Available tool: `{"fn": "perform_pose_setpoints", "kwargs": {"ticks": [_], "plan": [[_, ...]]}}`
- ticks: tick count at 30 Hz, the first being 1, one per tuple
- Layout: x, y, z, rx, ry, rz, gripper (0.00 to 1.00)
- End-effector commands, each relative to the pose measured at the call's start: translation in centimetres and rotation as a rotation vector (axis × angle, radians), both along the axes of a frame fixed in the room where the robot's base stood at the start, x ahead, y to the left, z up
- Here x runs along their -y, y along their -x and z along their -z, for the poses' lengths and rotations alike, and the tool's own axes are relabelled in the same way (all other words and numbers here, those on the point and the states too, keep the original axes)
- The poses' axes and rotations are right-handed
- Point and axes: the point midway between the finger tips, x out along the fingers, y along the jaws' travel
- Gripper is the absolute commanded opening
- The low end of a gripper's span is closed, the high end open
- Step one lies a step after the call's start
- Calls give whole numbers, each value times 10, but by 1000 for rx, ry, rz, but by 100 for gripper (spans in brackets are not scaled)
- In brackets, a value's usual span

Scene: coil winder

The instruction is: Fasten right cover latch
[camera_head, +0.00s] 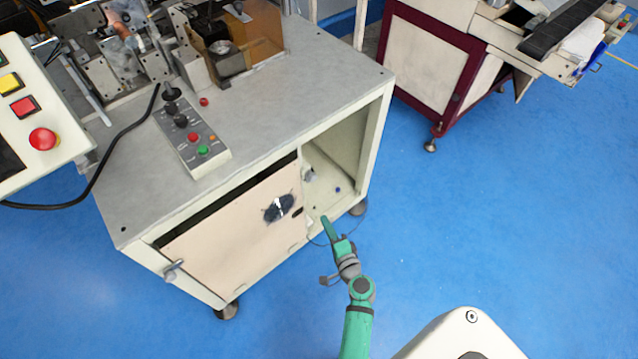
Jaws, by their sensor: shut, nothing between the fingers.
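The cover is a flat beige panel (225,240) on the front of the grey machine cabinet. A dark gap runs along its upper edge. Near its right end is a dark, irregular fitting with a pale bar (279,208); it looks like the right latch, but its exact setting is too small to tell. My green gripper (325,221) is shut and empty. In the picture it is right of the cover's right end, in front of the open bay, apart from the dark fitting.
The cabinet's open bay (338,165) is right of the cover. A button panel (193,135) lies on the cabinet top, and a control box (35,110) stands at the left. A maroon-framed machine (425,65) stands at the back right. Blue floor (500,200) is clear at the right.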

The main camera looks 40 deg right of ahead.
Motion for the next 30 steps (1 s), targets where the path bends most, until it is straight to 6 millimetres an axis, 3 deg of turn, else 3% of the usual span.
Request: {"fn": "perform_pose_setpoints", "kwargs": {"ticks": [1,3,9,23,30], "plan": [[20,-9,-11,50,-36,17,0],[39,-17,-22,108,-79,28,0],[69,-25,-44,203,-139,45,0],[72,-30,-46,212,-145,45,0],[79,-61,-45,213,-145,43,0]]}}
